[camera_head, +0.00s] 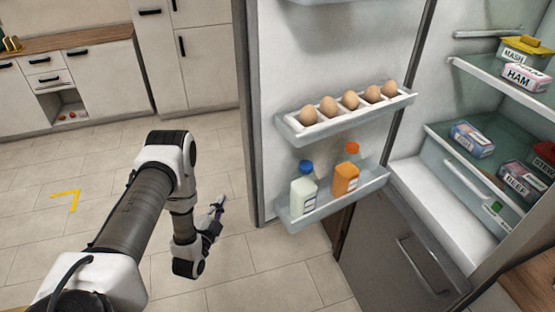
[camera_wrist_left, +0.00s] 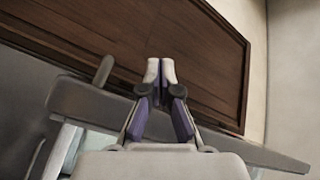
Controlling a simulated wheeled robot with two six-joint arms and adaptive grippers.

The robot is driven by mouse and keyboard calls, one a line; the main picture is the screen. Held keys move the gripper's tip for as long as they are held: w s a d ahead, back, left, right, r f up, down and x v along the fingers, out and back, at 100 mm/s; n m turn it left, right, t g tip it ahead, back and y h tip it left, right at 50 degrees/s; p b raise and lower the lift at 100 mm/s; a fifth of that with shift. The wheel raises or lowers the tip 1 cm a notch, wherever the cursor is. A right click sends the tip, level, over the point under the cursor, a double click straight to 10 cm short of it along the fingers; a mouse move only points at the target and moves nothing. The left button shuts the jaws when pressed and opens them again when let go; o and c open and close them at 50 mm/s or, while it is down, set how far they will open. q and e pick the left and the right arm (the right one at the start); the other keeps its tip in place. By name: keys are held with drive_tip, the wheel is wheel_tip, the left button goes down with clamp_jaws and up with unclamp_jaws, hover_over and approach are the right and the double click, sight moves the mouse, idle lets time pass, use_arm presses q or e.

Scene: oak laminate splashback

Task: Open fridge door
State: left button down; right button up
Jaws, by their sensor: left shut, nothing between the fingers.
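The fridge door (camera_head: 350,55) stands wide open in the head view, its inner side with door shelves facing me. The fridge interior (camera_head: 420,170) shows at the right. My left gripper (camera_head: 218,207) is left of the door's free edge, apart from it in the head view. In the left wrist view my left gripper (camera_wrist_left: 160,72) is shut with its fingertips together and nothing between them. A grey bar-like edge (camera_wrist_left: 90,105) crosses behind the fingers there; I cannot tell which part it is. My right gripper is not in view.
The door holds an egg rack (camera_head: 345,118) and a lower shelf (camera_head: 335,200) with two bottles. Packaged food lies on the fridge shelves (camera_head: 485,140). A closed lower drawer (camera_head: 400,250) is below.

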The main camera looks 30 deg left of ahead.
use_arm(q)
drive_tip(key=s+d+r+m+p, duration=0.1)
drive_tip(key=s+d+r+m, duration=0.15)
drive_tip(key=d+r, duration=0.8)
drive_tip(key=s+d+r+m+p, duration=0.2)
drive_tip(key=d+r+m, duration=0.2)
drive_tip(key=d+r, duration=0.65)
drive_tip(key=b, duration=1.1)
approach(285, 153)
drive_tip(key=w+d, duration=0.2)
drive_tip(key=shift+n+g, duration=0.25)
drive_tip(key=shift+g, duration=0.05)
drive_tip(key=w+a+p, duration=0.1)
drive_tip(key=a+p, duration=0.1)
drive_tip(key=w+a+p, duration=0.2)
drive_tip(key=shift+w+r, duration=0.25)
drive_tip(key=shift+w, duration=0.1)
drive_tip(key=shift+d, duration=0.15)
